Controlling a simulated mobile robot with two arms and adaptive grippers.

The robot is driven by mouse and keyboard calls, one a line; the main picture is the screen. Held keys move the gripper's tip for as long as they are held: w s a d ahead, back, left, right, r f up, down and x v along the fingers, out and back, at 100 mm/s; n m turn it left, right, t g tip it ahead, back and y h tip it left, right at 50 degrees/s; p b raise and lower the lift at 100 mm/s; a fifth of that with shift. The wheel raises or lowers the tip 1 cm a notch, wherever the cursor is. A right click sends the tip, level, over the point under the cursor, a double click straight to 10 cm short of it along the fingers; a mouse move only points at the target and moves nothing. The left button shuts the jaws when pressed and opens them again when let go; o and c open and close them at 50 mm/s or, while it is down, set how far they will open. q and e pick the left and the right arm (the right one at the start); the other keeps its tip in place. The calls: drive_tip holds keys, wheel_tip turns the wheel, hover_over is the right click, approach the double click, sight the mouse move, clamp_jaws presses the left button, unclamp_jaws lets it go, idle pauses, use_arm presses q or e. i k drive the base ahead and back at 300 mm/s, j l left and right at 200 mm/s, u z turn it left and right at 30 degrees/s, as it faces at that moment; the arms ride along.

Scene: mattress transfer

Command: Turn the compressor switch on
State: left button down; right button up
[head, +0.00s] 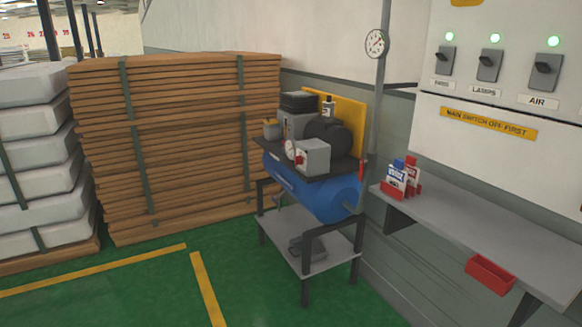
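A compressor with a blue tank (325,192) stands on a dark-legged stand at the middle of the head view. On its top is a grey box (314,156) with a small red part on its left face, beside a round gauge (291,150); I cannot tell the red part's position. A dark motor (328,134) sits behind the box. On the wall panel at the upper right are a lamps switch (488,65), an air switch (546,72) and a third switch (445,60), each under a lit green light. Neither gripper is in view.
A pipe with a gauge (375,43) rises beside the compressor. Stacked boards (185,130) stand at the left. Green floor (130,295) is clear in front.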

sight(298, 159)
drive_tip(key=i+j+z, duration=0.1)
drive_tip(key=i+j, duration=0.2)
drive_tip(key=i+j+z, duration=0.1)
drive_tip(key=i+j, duration=0.2)
drive_tip(key=i+j+z, duration=0.1)
drive_tip(key=i+j, duration=0.2)
drive_tip(key=j, duration=0.15)
drive_tip(key=i+j+z, duration=0.1)
drive_tip(key=i+j, duration=0.15)
drive_tip(key=j, duration=0.15)
drive_tip(key=i+j+z, duration=0.1)
drive_tip(key=i+j, duration=0.2)
drive_tip(key=i+j+z, duration=0.1)
drive_tip(key=j, duration=0.4)
drive_tip(key=i, duration=0.1)
